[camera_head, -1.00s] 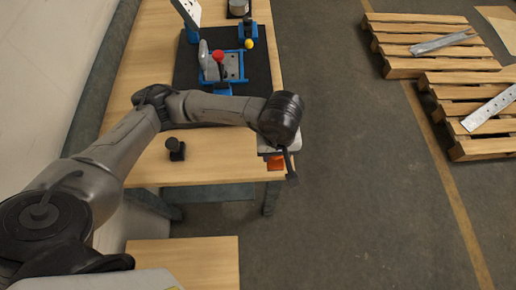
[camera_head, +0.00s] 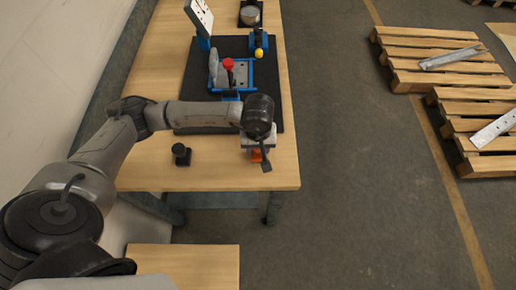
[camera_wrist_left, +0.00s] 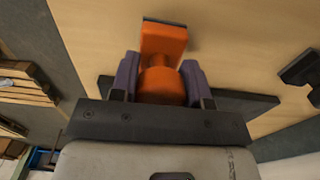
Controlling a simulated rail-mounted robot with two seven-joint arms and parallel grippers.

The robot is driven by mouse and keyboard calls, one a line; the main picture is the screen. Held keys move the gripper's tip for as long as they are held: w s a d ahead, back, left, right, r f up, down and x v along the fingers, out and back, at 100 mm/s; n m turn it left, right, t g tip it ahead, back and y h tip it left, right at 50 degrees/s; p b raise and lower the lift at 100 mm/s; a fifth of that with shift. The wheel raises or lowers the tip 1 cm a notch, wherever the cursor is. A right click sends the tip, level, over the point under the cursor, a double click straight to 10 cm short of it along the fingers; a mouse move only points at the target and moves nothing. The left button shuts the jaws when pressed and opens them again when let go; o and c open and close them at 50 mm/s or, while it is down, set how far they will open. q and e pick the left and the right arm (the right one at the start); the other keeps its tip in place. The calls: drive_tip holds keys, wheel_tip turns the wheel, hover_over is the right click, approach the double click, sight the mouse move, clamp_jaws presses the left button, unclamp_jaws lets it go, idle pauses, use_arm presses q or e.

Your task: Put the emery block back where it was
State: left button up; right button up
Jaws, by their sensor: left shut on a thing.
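The emery block appears to be the orange piece (camera_wrist_left: 163,42) in the left wrist view, with a wide top and a rounded body. It also shows as a small orange patch (camera_head: 257,156) in the head view, partly hidden by my wrist. My left gripper (camera_wrist_left: 160,82) is shut on it, with a purple-grey finger on each side. In the head view the left gripper (camera_head: 257,148) is over the near right part of the wooden table (camera_head: 220,178). I cannot tell whether the block touches the tabletop. My right gripper is not in view.
A black mat (camera_head: 275,100) holds a blue fixture (camera_head: 240,75) with a red knob (camera_head: 228,64) and a yellow ball (camera_head: 259,53). A small black stand (camera_head: 181,154) is on the table to the left. Pallets (camera_head: 440,60) lie on the floor at right.

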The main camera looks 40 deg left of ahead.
use_arm(q)
drive_tip(key=shift+f, duration=1.05)
drive_tip(key=shift+f, duration=0.1)
drive_tip(key=o, duration=1)
drive_tip(key=shift+c, duration=0.2)
wheel_tip(320, 180, up, 12)
drive_tip(key=shift+r+p, duration=0.15)
drive_tip(key=shift+p, duration=0.15)
